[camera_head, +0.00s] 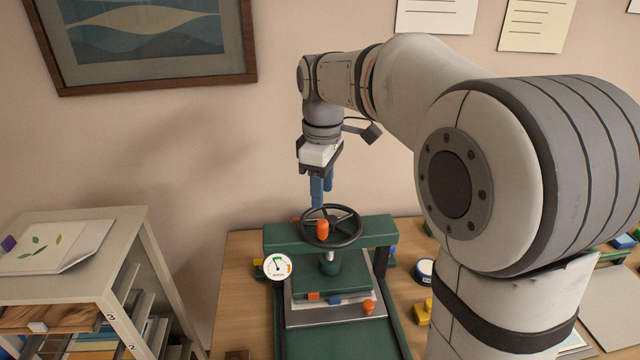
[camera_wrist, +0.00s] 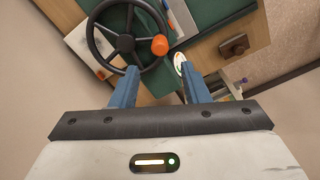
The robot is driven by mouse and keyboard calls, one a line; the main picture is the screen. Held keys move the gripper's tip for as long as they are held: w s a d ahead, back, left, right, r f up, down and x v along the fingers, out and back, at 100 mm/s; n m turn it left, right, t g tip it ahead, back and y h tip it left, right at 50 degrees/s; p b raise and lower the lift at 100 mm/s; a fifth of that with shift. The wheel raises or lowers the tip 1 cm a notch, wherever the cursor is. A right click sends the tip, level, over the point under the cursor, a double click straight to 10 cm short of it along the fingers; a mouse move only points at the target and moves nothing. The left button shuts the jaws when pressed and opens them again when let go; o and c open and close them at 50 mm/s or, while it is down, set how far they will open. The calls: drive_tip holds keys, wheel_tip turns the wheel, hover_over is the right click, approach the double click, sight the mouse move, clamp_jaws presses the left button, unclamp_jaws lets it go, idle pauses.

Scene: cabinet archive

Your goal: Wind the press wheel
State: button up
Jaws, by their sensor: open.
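The press wheel is a black spoked handwheel (camera_head: 345,238) on top of a green press (camera_head: 290,237). An orange knob (camera_head: 322,229) stands on the wheel's rim, on the near left side in the head view. The wheel (camera_wrist: 112,32) and the knob (camera_wrist: 159,45) also show in the wrist view. My gripper (camera_head: 318,203) points down above the wheel's left side, with blue fingers. In the wrist view my gripper (camera_wrist: 160,80) is open and empty, and the knob lies ahead of the gap between its fingers. I cannot tell any contact with the wheel.
A round dial gauge (camera_head: 278,266) is at the press's left front. A shelf unit (camera_head: 105,225) stands at the left, and a picture frame (camera_head: 150,82) hangs behind. A yellow block (camera_head: 423,313) and a round tin (camera_head: 425,270) lie right of the press.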

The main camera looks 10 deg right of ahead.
sight(322, 221)
drive_tip(key=shift+f+b, duration=3.2)
drive_tip(key=shift+f, duration=1.15)
drive_tip(key=shift+c, duration=0.4)
drive_tip(key=c, duration=0.7)
